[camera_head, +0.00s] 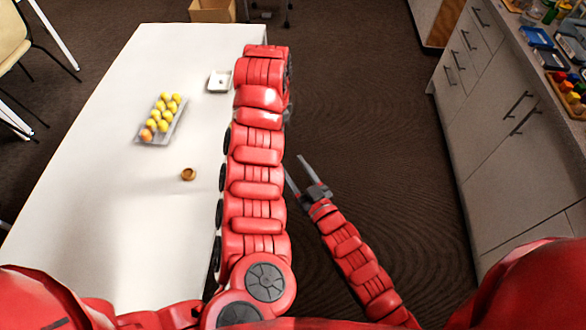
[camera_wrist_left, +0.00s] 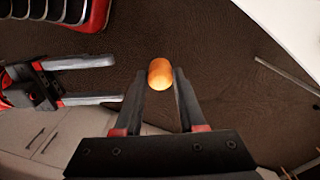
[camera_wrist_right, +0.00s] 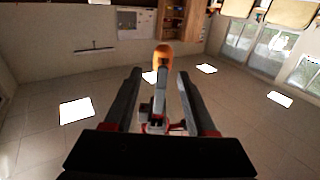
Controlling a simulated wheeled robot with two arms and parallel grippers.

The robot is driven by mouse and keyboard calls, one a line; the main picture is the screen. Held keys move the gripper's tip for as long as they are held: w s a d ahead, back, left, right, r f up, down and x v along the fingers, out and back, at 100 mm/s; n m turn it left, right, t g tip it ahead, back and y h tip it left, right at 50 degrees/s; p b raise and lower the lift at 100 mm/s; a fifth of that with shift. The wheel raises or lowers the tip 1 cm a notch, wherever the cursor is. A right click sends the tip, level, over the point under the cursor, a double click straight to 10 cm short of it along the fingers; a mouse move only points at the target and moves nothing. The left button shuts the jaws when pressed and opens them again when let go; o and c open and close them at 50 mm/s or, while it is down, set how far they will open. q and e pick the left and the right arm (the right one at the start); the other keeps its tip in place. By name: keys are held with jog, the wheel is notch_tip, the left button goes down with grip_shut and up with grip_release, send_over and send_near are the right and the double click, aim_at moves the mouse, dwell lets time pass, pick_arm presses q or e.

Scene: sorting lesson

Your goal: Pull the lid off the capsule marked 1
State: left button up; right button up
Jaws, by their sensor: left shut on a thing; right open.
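An orange capsule (camera_wrist_left: 160,72) is held between the fingertips of my left gripper (camera_wrist_left: 160,77) in the left wrist view. It also shows in the right wrist view (camera_wrist_right: 163,53), just past the fingertips of my right gripper (camera_wrist_right: 160,74). My right gripper (camera_head: 292,164) is open and empty, right of the big red arm in the head view. In the left wrist view its two fingers point at the capsule from the left, apart from it. I cannot read a mark or make out the lid seam. My left gripper and the held capsule are hidden in the head view.
A white table (camera_head: 95,200) carries a grey tray (camera_head: 177,128) of yellow pieces and one orange one, a small brown ring-like cup (camera_head: 188,174) and a white square dish (camera_head: 214,88). Drawer cabinets (camera_head: 500,130) stand at the right. Open floor lies between.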

jog(key=x, duration=0.7)
jog(key=shift+a+f+g, duration=0.25)
jog(key=shift+f+g, duration=0.05)
jog(key=shift+f, duration=0.15)
jog(key=c, duration=0.8)
pick_arm(q)
jog(key=shift+r, duration=0.2)
jog(key=shift+r, duration=0.15)
jog(key=shift+c, duration=1.4)
jog(key=shift+r, duration=2.35)
grip_shut()
pick_arm(e)
jog(key=shift+s, duration=0.1)
